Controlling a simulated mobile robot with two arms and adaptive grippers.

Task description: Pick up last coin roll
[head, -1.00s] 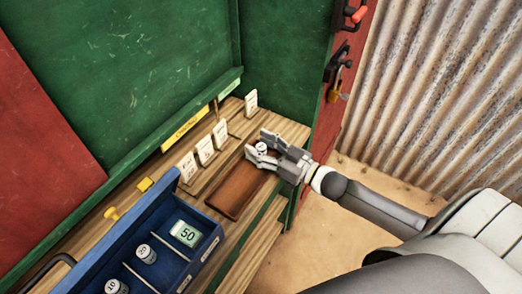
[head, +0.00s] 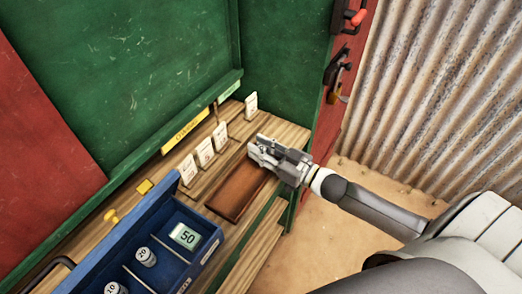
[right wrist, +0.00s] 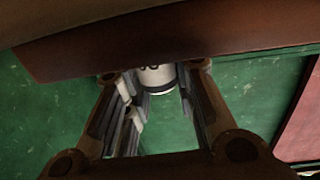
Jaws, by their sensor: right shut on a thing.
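My right gripper (head: 262,151) is at the far right end of the brown wooden tray (head: 232,200). It is shut on a coin roll, which its fingers mostly hide in the head view. In the right wrist view the white coin roll (right wrist: 158,80) shows between the fingers, with dark markings partly cut off by a brown edge. I cannot tell whether the roll still touches the tray. The blue box (head: 172,189) holds a roll marked 20 (head: 146,257), one marked 10 (head: 115,289) and a green-and-white piece marked 50 (head: 185,235). My left gripper is not in view.
Several white cards (head: 205,152) stand in a row behind the tray, with another card (head: 251,105) at the back. Green walls (head: 130,70) close off the rear of the wooden counter.

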